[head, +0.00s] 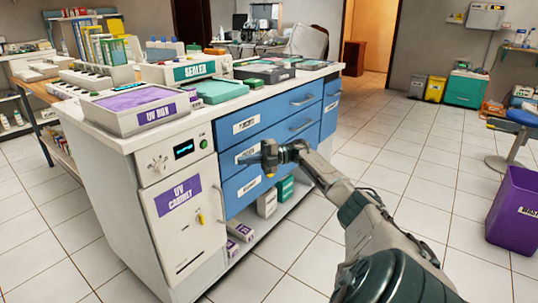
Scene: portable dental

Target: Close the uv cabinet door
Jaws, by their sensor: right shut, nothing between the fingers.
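The UV cabinet (175,160) is the white unit at the near left end of the counter, with a small display and dials above its door. The UV cabinet door (188,232) has a purple label and a small yellow handle (201,218). It looks flush or nearly flush with the cabinet front; I cannot tell whether a small gap remains. My right gripper (262,158) is shut and empty, in front of the blue drawers, to the right of the door and apart from it. My left gripper is not in view.
Blue drawers (244,188) with metal handles are right of the cabinet, above an open shelf holding boxes. A purple-lidded tray (138,101) stands on the counter. A purple bin (513,212) is at the right. The tiled floor before the cabinet is clear.

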